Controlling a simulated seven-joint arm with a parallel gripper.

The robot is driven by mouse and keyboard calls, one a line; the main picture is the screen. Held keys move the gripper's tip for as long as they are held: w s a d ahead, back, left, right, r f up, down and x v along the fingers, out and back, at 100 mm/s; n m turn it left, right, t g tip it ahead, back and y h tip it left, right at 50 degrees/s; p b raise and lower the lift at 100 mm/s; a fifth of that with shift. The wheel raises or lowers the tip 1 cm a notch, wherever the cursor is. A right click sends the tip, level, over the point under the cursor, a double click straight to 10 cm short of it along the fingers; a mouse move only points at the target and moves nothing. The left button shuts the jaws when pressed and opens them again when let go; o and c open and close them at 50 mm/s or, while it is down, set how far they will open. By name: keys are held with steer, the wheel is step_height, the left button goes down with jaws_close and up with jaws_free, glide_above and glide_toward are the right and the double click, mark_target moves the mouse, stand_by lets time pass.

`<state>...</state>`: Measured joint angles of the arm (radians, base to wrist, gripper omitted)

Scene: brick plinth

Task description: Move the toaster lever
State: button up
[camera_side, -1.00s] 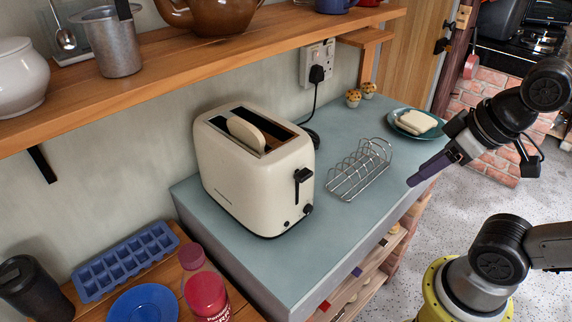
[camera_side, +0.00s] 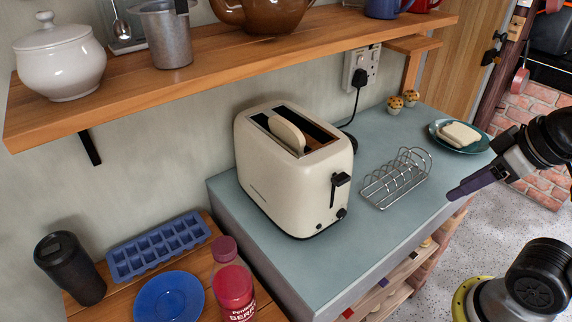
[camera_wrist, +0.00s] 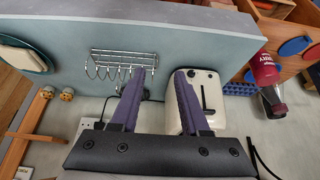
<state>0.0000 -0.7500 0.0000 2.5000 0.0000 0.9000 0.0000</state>
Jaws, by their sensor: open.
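A cream toaster (camera_side: 275,195) stands upright on the blue-grey counter, with one bread slice (camera_side: 287,134) sticking out of a slot. Its black lever (camera_side: 341,180) is on the end facing right, at the upper part of its track. The toaster (camera_wrist: 209,82) and lever (camera_wrist: 207,98) also show in the wrist view. My gripper (camera_side: 455,193) is right of the toaster, beyond the wire rack, in the side view, touching nothing. In the wrist view its purple fingers (camera_wrist: 158,74) are apart and empty; the right finger overlaps the toaster's left edge in the picture.
A wire toast rack (camera_side: 396,182) stands on the counter between toaster and gripper. A plate with bread (camera_side: 460,135) and two muffins (camera_side: 402,101) are behind. A wooden shelf (camera_side: 300,47) overhangs the back. A cord (camera_side: 356,108) runs behind the toaster. The counter's front is clear.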

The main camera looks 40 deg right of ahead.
steer(key=shift+c, duration=0.2)
steer(key=shift+c, duration=1.2)
steer(key=shift+s+m, duration=0.2)
steer(key=shift+m, duration=0.1)
steer(key=shift+c, duration=1.3)
steer(key=shift+m+g, duration=0.5)
steer(key=shift+m, duration=0.1)
steer(key=w+r, duration=0.2)
steer(key=r, duration=0.3)
steer(key=shift+w+a+r, duration=0.2)
steer(key=shift+w+a, duration=0.15)
steer(key=shift+w, duration=0.05)
jaws_close()
steer(key=w+a+r+n+g, duration=0.1)
steer(key=w+a+r+g, duration=0.1)
steer(key=w+a, duration=1)
steer(key=shift+w+a+n+g, duration=0.25)
steer(key=shift+n+g, duration=0.15)
steer(key=shift+g, duration=0.3)
steer(key=shift+d, duration=0.1)
